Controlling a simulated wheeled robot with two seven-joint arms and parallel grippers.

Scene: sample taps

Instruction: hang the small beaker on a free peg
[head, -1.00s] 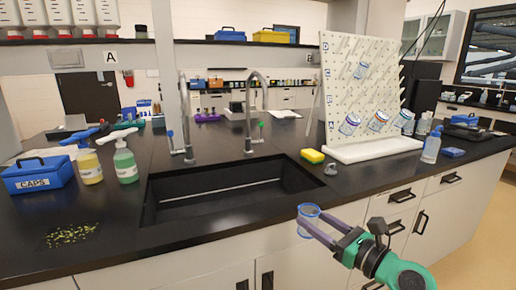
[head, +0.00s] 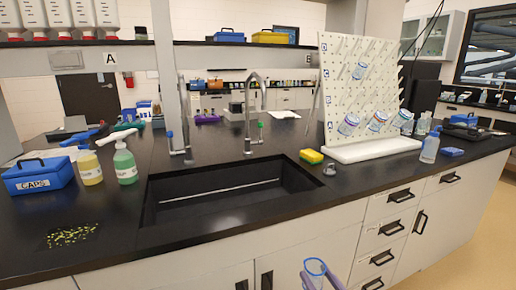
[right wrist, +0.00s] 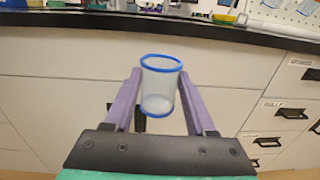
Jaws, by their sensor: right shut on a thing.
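The small beaker (right wrist: 160,88), clear with a blue rim and a blue base ring, is upright between the purple fingers of my right gripper (right wrist: 157,98), which is shut on it. In the head view the beaker (head: 315,267) shows at the bottom edge, in front of the cabinets and below the counter top, with part of the right gripper (head: 322,280) beside it. The white peg board (head: 357,85) stands on the counter at the right. One beaker hangs high on it and several hang along its lower part; many other pegs are bare. My left gripper is not in view.
A black sink (head: 230,190) with tall taps is left of the board. A yellow sponge (head: 311,156) and a small grey item (head: 329,169) lie before the board. A wash bottle (head: 430,148) stands at its right. The counter's front edge lies beyond the held beaker.

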